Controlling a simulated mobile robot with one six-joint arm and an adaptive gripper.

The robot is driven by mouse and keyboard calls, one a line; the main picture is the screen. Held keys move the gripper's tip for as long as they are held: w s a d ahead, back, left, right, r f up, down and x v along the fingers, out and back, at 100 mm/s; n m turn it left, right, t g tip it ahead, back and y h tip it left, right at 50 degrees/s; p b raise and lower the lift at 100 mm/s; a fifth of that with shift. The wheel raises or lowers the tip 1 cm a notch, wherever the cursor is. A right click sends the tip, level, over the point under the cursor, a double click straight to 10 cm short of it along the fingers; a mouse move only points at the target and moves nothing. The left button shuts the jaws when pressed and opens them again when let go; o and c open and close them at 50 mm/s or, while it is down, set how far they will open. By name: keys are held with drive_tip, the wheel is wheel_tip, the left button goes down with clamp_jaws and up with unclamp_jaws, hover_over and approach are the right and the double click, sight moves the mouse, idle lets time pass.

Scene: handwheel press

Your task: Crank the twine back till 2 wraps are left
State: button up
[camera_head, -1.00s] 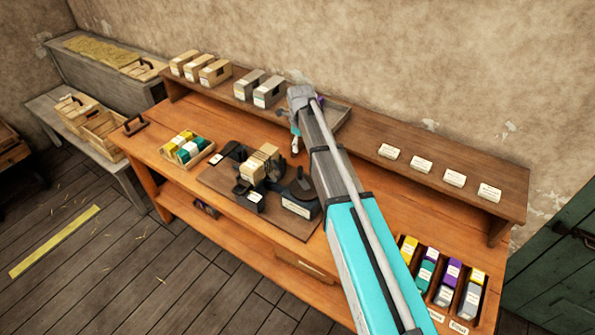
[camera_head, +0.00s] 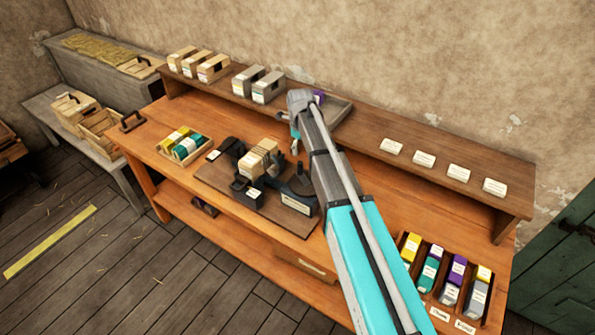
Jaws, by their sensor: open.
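The press (camera_head: 284,189) is a dark assembly on a brown baseboard at the middle of the bench, with a pale label on its front. My arm covers part of this area, so I cannot tell whether the fingers touch anything. The twine, its wraps and the crank are too small or hidden to make out.
Right of my arm is a compartment box (camera_head: 440,276) of coloured packs. The raised back shelf (camera_head: 370,139) holds boxes, a grey tray (camera_head: 337,113) and several white cards. Bare bench lies between the arm and shelf.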

sight(300, 162)
drive_tip(key=shift+f+b, duration=4.5)
drive_tip(key=shift+f, duration=0.3)
clamp_jaws()
drive_tip(key=shift+a, duration=0.35)
drive_tip(key=shift+d, duration=0.3)
